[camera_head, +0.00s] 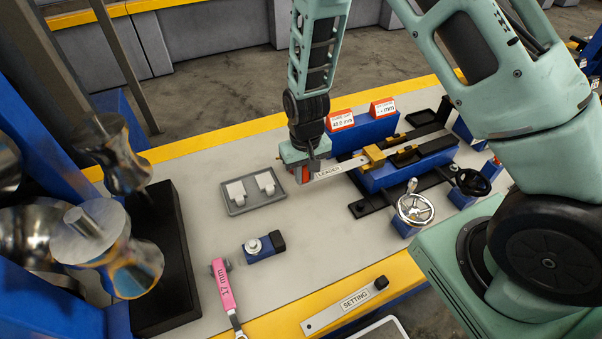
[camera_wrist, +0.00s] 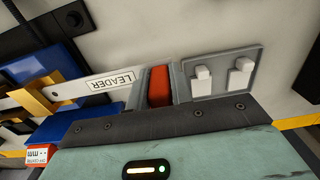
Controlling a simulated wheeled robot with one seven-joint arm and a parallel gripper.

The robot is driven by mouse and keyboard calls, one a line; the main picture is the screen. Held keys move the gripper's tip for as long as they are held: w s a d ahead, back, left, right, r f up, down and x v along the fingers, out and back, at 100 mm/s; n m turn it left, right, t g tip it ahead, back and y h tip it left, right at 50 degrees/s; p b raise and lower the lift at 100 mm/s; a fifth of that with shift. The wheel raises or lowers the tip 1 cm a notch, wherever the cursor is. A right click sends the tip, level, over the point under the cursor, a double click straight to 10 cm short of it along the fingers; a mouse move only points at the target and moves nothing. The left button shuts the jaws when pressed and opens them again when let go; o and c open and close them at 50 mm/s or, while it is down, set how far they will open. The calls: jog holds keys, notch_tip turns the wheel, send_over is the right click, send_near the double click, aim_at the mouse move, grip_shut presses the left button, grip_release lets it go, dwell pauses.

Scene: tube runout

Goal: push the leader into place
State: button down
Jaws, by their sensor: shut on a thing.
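The leader (camera_head: 333,170) is a flat pale strip with a printed LEADER label. It also shows in the wrist view (camera_wrist: 102,84). My gripper (camera_head: 304,174) is shut on the red end block of the leader; in the wrist view the red block (camera_wrist: 160,86) sits between the grey fingers. The strip's other end reaches the brass guide (camera_head: 374,155) on the blue fixture (camera_head: 412,167). In the wrist view the brass guide (camera_wrist: 40,104) overlaps that end, and I cannot tell how far it runs in.
A grey tray (camera_head: 238,208) with two white blocks lies beside my gripper. A handwheel (camera_head: 414,208) stands in front of the fixture. A SETTING bar (camera_head: 340,309), a pink 17 mm wrench (camera_head: 222,287) and a small blue block (camera_head: 262,250) lie nearer. Metal rollers (camera_head: 88,240) stand at left.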

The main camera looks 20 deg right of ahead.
aim_at(350, 165)
jog(key=shift+d+b, duration=0.35)
jog(key=shift+d, duration=6.35)
jog(key=c, duration=1.2)
grip_release()
jog(key=shift+o, duration=0.2)
notch_tip(350, 165, up, 18)
jog(key=shift+f+b, duration=0.25)
jog(key=shift+b, duration=0.15)
jog(key=s+a+r+n, duration=0.2)
jog(key=s+a, duration=0.3)
jog(key=a, duration=0.3)
jog(key=s+a+r+n, duration=0.2)
jog(key=s+a, duration=0.3)
jog(key=a, duration=0.3)
jog(key=s+a+n, duration=0.2)
jog(key=s, duration=0.4)
jog(key=s+a+n, duration=0.1)
jog(key=s+a, duration=0.2)
jog(key=s, duration=0.4)
jog(key=shift+a+r+n+y, duration=0.3)
jog(key=shift+r+n, duration=0.05)
jog(key=shift+n, duration=0.05)
